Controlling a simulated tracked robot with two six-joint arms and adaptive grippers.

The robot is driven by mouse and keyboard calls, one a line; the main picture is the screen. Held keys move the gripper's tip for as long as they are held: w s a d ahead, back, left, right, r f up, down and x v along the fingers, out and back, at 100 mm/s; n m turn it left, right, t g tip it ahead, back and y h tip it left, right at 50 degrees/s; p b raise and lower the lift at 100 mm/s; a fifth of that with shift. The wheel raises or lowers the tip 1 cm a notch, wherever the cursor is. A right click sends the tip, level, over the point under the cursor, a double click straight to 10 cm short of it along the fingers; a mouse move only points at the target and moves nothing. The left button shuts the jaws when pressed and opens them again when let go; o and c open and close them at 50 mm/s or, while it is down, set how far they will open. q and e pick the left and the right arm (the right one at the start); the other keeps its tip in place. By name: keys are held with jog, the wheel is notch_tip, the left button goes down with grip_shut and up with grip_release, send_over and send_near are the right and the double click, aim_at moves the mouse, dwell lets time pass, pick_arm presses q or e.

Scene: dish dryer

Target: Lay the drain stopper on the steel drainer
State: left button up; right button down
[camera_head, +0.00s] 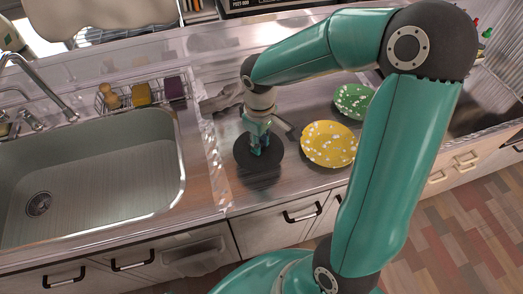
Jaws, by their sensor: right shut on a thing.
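The drain stopper (243,155) is a dark, flat, round disc in the middle of the camera_head view. My right gripper (258,149) comes down on it from above and is shut on its middle. The stopper is level over the shiny steel drainer (290,180), with a dark shadow or reflection just in front of it. I cannot tell whether it touches the steel. The gripper hides the stopper's centre. My left gripper is not in view.
A yellow spotted plate (329,144) lies right of the stopper, with a green spotted plate (353,101) behind. A sink (100,165) is at left, with a wire rack (142,95) of sponges behind it. The counter's front edge is close to the stopper.

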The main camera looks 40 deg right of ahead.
jog(key=shift+f, duration=2.45)
jog(key=shift+f+b, duration=0.2)
jog(key=shift+b, duration=0.15)
jog(key=c, duration=1)
grip_release()
jog(key=shift+r, duration=0.1)
jog(key=shift+o, duration=0.2)
jog(key=shift+r, duration=0.1)
jog(key=shift+r, duration=0.2)
notch_tip(320, 180, up, 12)
jog(key=shift+f+p, duration=0.15)
jog(key=shift+p, duration=0.45)
